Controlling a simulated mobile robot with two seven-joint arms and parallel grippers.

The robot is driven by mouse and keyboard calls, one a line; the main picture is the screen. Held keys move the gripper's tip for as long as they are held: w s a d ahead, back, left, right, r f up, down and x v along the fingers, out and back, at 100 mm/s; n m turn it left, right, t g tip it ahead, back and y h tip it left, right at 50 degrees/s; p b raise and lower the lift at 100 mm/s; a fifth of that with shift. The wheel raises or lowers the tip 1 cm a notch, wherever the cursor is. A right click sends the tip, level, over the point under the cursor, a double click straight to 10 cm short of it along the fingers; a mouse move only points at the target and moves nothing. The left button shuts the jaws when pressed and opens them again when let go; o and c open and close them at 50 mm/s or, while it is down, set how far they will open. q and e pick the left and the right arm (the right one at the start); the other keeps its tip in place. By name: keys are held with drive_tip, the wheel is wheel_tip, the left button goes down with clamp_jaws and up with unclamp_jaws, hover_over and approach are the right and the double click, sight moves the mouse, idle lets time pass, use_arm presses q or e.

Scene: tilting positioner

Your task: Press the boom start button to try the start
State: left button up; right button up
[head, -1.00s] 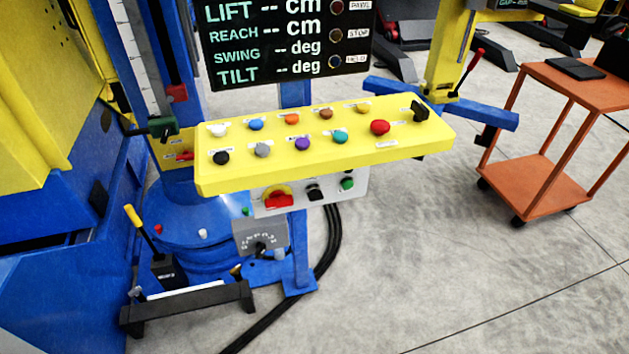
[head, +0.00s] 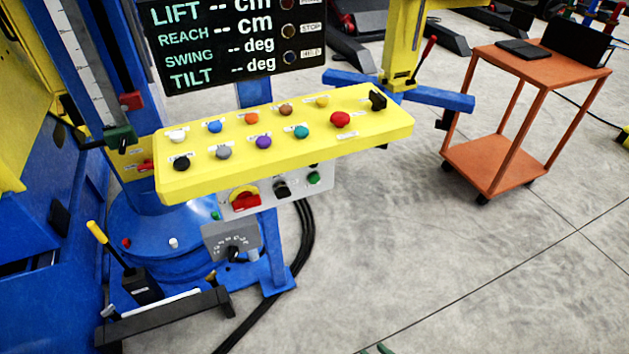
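The yellow control panel (head: 285,160) stands in the middle of the head view, tilted toward me. Its top carries two rows of coloured buttons, a red mushroom button (head: 340,119) and a black switch (head: 377,100). Under it hangs a pale switch box (head: 262,200) with a red rotary handle (head: 246,201) on a yellow plate, a black knob (head: 282,189) and a green button (head: 313,177). The labels are too small to read, so I cannot tell which button is the boom start.
The black display (head: 240,45) behind the panel shows dashes. A grey dial box (head: 232,241), a yellow-handled lever (head: 97,232) and black cables (head: 304,240) are below. An orange cart (head: 500,160) stands at right; the floor in front of it is clear.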

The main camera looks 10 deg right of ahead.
clamp_jaws()
idle(1.4)
